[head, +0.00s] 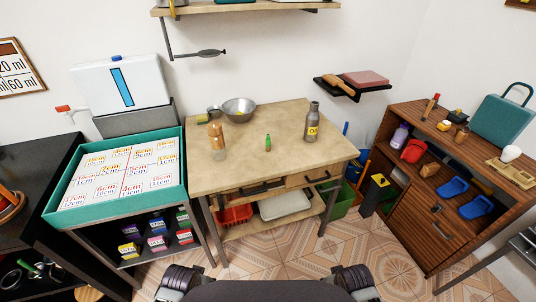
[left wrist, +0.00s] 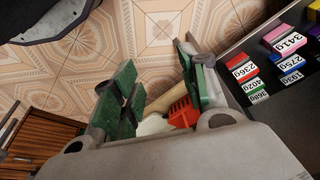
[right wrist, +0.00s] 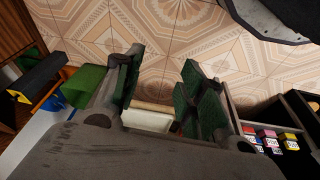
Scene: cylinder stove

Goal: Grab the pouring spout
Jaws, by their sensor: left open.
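I cannot make out for certain which thing is the pouring spout. On the wooden table (head: 230,170) in the head view stand a small green bottle-shaped thing (head: 268,143) in the middle, a grey bottle with a yellow label (head: 311,122) at the right, a copper-topped vessel (head: 217,140) at the left and a metal bowl (head: 239,110) at the back. My left gripper (left wrist: 160,68) is open and empty, its green-padded fingers apart, with the floor behind them. My right gripper (right wrist: 163,70) is also open and empty. Both are away from the tabletop things.
A teal-rimmed tray stand (head: 50,212) with number cards stands left of the table. A brown cabinet (head: 400,215) with several items is at the right. A wall shelf (head: 352,86) hangs behind. A red basket (head: 234,216) sits under the table. The front tabletop is clear.

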